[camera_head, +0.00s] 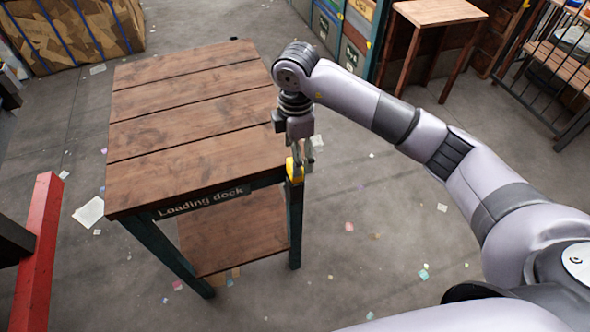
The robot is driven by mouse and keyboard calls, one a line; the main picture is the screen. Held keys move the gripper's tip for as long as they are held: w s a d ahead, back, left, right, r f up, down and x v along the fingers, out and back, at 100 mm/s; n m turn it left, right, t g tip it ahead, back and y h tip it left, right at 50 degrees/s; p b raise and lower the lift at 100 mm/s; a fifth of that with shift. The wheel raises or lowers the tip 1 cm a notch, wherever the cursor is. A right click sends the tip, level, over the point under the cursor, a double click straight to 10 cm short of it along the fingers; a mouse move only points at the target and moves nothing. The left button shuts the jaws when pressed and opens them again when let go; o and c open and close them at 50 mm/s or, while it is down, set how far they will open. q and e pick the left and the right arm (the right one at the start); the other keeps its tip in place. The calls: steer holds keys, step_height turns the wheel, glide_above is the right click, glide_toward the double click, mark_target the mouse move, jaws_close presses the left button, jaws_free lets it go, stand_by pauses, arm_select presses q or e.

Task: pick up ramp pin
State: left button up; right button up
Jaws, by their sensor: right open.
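My right gripper (301,160) points down beside the front right corner of the wooden table marked "Loading dock" (190,112). It is open. A small yellow piece (294,170) sits at that corner, at the top of the table's right front leg, right at the fingertips. It may be the ramp pin, but it is too small to be sure. I cannot tell whether the fingers touch it. My left gripper is not in view.
The table top is bare, with a lower wooden shelf (215,235) beneath. A red beam (38,255) stands at the left. A smaller wooden table (440,12) and a barred rack (560,75) stand at the back right. Paper scraps litter the open floor.

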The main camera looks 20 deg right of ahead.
mark_target(295, 181)
steer(key=shift+f, duration=0.45)
step_height(295, 181, down, 4)
steer(key=shift+a+f+p, duration=0.1)
steer(key=shift+f+p, duration=0.15)
steer(key=shift+p, duration=1)
steer(key=shift+f, duration=0.15)
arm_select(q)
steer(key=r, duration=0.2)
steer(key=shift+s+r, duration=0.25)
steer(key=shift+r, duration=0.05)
arm_select(e)
steer(key=shift+c, duration=0.6)
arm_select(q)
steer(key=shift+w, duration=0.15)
arm_select(e)
steer(key=c, duration=1.4)
